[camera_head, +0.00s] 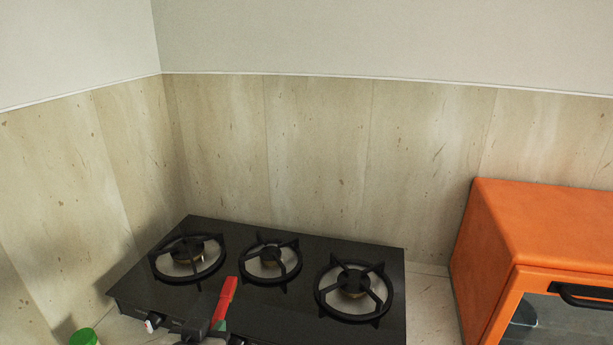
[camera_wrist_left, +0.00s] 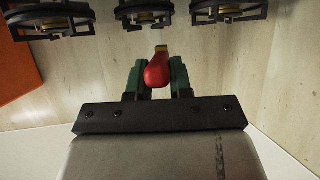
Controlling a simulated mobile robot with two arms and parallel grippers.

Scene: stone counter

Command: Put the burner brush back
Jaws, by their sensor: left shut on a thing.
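My left gripper (camera_head: 218,326) is shut on a red object, which I take to be the burner brush (camera_head: 227,294), at the front edge of the black stove. Its red part sticks up past the fingers in the head view; its lower part is hidden. In the left wrist view the brush (camera_wrist_left: 157,72) shows a rounded red end and a small yellowish part between the green fingers of my left gripper (camera_wrist_left: 157,80). I cannot tell whether the brush touches the stove. My right gripper is in neither view.
The black stove (camera_head: 312,292) has three burners with raised black grates. An orange oven (camera_head: 545,230) stands to the right, with a narrow strip of counter (camera_head: 430,300) between. A green-topped object (camera_head: 84,337) stands at the lower left. Tiled walls close off the back and left.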

